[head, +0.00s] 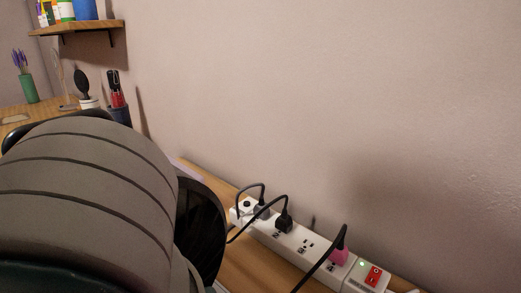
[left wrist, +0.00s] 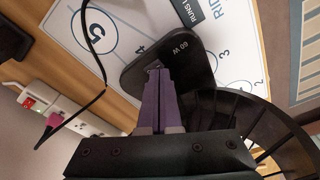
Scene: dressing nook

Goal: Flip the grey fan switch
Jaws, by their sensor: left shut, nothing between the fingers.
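My left gripper (left wrist: 157,74) shows in the left wrist view with its purple fingers shut and empty. Its tips overlap a rounded black plate marked "60 W" (left wrist: 196,66); I cannot tell whether they touch it. A black caged fan-like body (left wrist: 232,108) curves around at the lower right, partly behind the gripper. I cannot make out a grey switch in either view; it may be hidden behind the fingers. In the head view a large grey ribbed shape, probably my arm, covers the lower left, and no gripper shows. My right gripper is in neither view.
A white power strip (head: 301,246) with black cords, a pink plug (head: 339,257) and a red switch (head: 374,276) lies along the wall. A numbered white sheet (left wrist: 145,18) lies near the plate. A wall shelf (head: 75,28) and dark cup (head: 119,115) stand at the left.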

